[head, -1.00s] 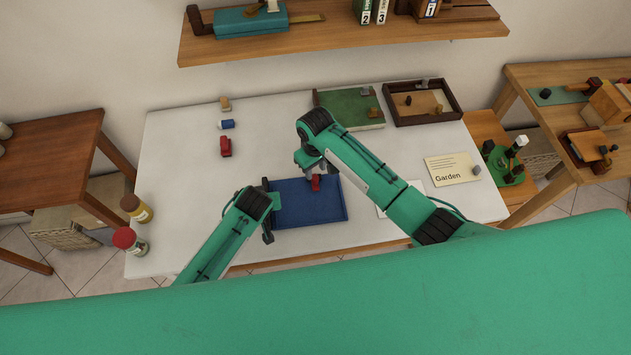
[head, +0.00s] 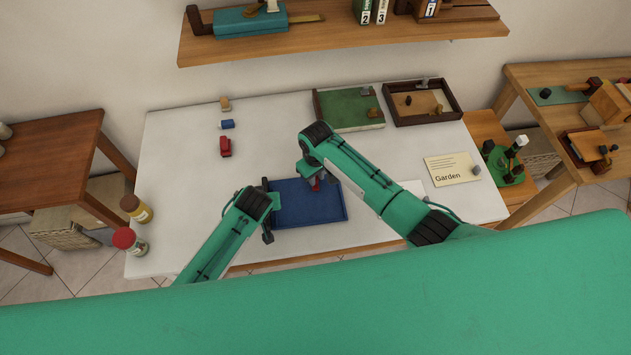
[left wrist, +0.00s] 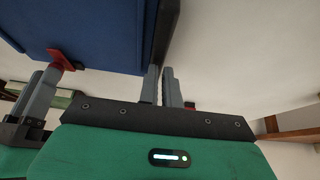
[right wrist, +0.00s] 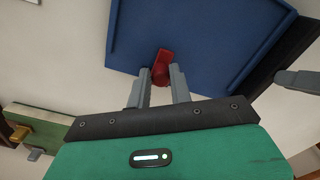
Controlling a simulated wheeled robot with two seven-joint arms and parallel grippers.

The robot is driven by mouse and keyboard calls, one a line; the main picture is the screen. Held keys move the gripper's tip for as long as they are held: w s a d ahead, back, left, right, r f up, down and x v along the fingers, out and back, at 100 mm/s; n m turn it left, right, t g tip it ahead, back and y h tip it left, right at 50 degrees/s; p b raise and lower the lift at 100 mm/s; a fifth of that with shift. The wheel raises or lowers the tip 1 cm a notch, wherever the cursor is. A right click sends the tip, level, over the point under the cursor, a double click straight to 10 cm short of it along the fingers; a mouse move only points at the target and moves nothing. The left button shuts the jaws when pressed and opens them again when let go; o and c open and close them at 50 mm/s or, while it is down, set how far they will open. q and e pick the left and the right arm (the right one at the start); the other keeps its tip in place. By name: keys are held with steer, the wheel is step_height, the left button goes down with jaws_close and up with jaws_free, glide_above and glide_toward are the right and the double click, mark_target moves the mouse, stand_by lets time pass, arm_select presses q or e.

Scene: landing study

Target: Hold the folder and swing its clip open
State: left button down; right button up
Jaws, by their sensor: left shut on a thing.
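The blue folder (head: 310,212) lies flat at the front middle of the white table, with a dark spine along its left side. My left gripper (head: 271,203) is shut on that spine; the left wrist view shows its fingers (left wrist: 160,72) at the dark edge. The red clip (right wrist: 162,66) is at the folder's far edge and mostly hidden by my right arm in the head view. My right gripper (right wrist: 160,74) has its fingers apart, one on each side of the clip's near end. I cannot tell whether they touch it.
A red block (head: 225,146) and a blue one (head: 227,124) stand at the back left of the table. A green board (head: 345,108), a dark-framed tray (head: 390,117) and a "Garden" card (head: 447,170) lie at the right. Two jars (head: 130,240) stand at the left edge.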

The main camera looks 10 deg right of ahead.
mark_target(321, 189)
steer(key=shift+s+a+f, duration=0.25)
steer(key=shift+a+f, duration=0.1)
steer(key=shift+f, duration=0.1)
steer(key=n, duration=0.2)
steer(key=shift+d+n, duration=0.3)
steer(key=n, duration=0.3)
steer(key=d+n, duration=0.1)
steer(key=n, duration=0.1)
steer(key=shift+w+d, duration=0.1)
steer(key=shift+w, duration=0.25)
jaws_close()
steer(key=o, duration=0.9)
jaws_free()
steer(key=shift+w+d+r, duration=0.1)
steer(key=shift+r, duration=0.1)
steer(key=r, duration=0.8)
steer(key=s+r, duration=0.1)
steer(key=r, duration=0.3)
steer(key=shift+s+r, duration=0.1)
steer(key=shift+r, duration=0.15)
